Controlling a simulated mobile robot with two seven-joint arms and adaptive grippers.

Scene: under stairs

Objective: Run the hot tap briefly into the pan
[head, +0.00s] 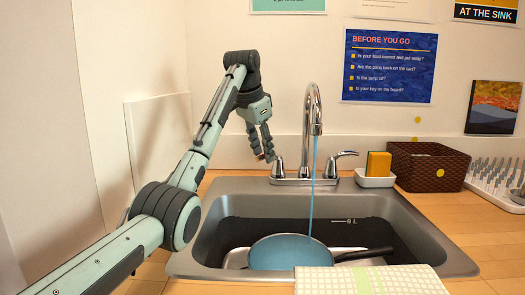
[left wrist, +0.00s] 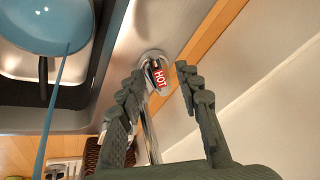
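The tap (head: 311,120) stands behind the sink, and a thin blue stream of water (head: 313,190) falls from its spout into the blue pan (head: 280,252). The pan sits in the sink with its dark handle to the right. My left gripper (head: 265,157) points down just beside the left tap handle (head: 278,168). In the left wrist view its two fingers (left wrist: 160,70) are apart, with the red HOT label (left wrist: 160,77) showing between them. I cannot tell whether a finger touches the handle. The right tap handle (head: 345,156) is clear. My right gripper is out of view.
The steel sink (head: 440,250) holds a dark tub marked 9 L (head: 350,232) around the pan. A checked cloth (head: 330,282) lies at the front edge. A yellow sponge (head: 378,164) in a white dish, a brown basket (head: 415,165) and a rack (head: 490,185) stand right of the tap.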

